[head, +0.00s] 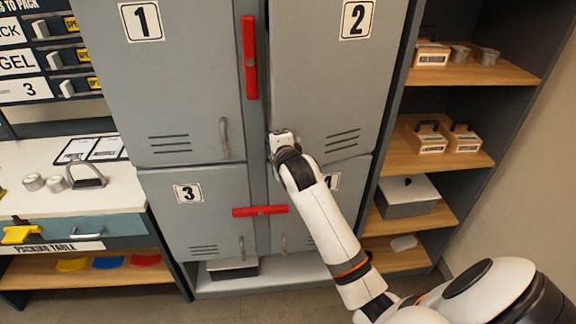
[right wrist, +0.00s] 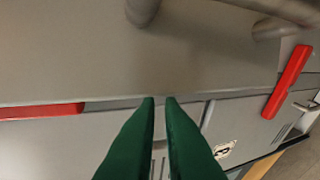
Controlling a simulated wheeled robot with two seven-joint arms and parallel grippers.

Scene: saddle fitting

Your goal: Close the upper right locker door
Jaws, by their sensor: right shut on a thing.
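The upper right locker door (head: 325,85), grey with a "2" plate, stands slightly ajar, with a dark gap along its left edge. My right gripper (head: 277,146) is at this door's lower left corner and hides its handle in the head view. In the right wrist view the green fingers (right wrist: 160,101) are close together with their tips at the door's edge. They are shut on part of the door; the exact grip is unclear. A grey handle (right wrist: 285,10) shows at the top of that view. My left gripper is not in view.
Door "1" (head: 180,90) and door "3" (head: 195,215) look shut. A vertical red bar (head: 249,60) is between the upper doors, a horizontal red bar (head: 260,211) between the lower ones. Shelves (head: 475,75) stand at right, a packing table (head: 120,195) at left.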

